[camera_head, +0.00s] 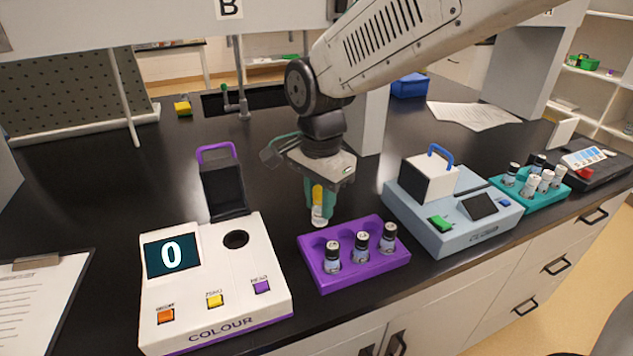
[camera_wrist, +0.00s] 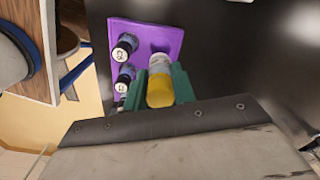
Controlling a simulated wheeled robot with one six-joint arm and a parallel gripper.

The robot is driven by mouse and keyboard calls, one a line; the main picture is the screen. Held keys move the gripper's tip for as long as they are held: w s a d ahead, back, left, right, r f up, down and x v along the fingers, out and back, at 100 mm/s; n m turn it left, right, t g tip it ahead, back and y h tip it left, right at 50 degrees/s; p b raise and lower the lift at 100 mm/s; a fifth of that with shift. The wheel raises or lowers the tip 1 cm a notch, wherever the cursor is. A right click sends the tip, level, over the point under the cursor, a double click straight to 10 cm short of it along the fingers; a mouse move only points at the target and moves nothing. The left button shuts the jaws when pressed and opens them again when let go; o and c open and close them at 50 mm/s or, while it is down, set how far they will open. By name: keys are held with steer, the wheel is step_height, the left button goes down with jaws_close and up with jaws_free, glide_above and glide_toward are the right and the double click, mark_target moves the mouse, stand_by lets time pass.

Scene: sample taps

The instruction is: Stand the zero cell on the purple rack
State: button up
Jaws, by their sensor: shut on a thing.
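My gripper (camera_head: 319,200) points down behind the purple rack's back left edge. It is shut on the zero cell (camera_head: 319,214), a small vial with a yellow upper part and a pale, whitish lower part. The cell is upright and looks raised above the bench. The wrist view shows the cell (camera_wrist: 159,88) between the green fingers (camera_wrist: 160,86), overlapping the rack's near edge. Whether a free hole lies under the cell is unclear.
The white COLOUR meter (camera_head: 205,318) stands left of the rack, reading 0, its lid (camera_head: 222,185) raised and round well (camera_head: 236,239) empty. A blue-grey instrument (camera_head: 440,222) stands close on the right. A teal rack (camera_head: 540,192) of vials stands farther right.

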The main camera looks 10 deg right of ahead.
mark_target(319, 226)
steer(key=shift+w+f, duration=0.1)
steer(key=shift+f, duration=2.4)
steer(key=shift+f, duration=0.2)
steer(key=shift+f, duration=0.55)
steer(key=shift+f, duration=0.1)
steer(key=shift+f, duration=0.7)
